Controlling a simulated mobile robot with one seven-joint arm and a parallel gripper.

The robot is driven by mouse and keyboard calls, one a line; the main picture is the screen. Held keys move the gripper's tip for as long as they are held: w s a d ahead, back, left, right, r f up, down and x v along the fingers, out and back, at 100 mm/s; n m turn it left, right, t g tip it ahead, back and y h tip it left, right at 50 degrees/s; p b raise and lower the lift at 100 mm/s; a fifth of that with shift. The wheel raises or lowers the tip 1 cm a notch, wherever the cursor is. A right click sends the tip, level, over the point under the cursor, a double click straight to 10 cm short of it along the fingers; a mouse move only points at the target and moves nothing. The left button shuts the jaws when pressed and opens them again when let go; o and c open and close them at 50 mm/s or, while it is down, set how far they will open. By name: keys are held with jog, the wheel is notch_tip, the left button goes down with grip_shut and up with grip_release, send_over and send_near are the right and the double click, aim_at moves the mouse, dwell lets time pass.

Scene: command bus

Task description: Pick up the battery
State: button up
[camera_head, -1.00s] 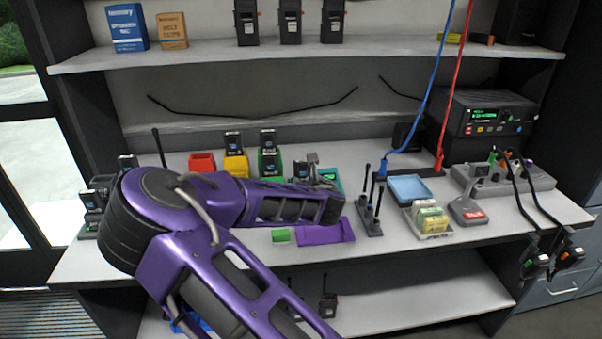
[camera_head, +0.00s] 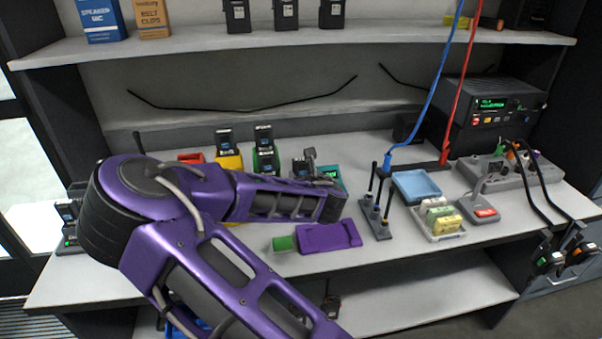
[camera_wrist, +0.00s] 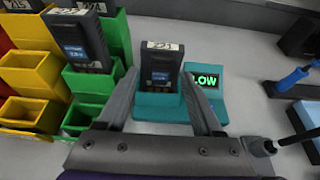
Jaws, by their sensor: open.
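My gripper (camera_wrist: 161,78) is open, with one finger on each side of the block. I cannot tell whether the fingers touch it. In the head view, my arm hides most of the gripper, and the teal box (camera_head: 330,172) shows just beyond the arm's end.
Left of the holder are green (camera_wrist: 92,85), yellow (camera_wrist: 35,72) and red bins, some holding dark devices. A purple tray (camera_head: 328,237) lies in front. A dark stand (camera_head: 376,217), a blue tray (camera_head: 416,186) and a radio unit (camera_head: 492,110) are to the right.

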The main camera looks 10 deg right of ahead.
grip_shut()
dwell(0.3)
notch_tip(320, 180, up, 10)
jog(key=p, duration=0.2)
jog(key=shift+p, duration=0.3)
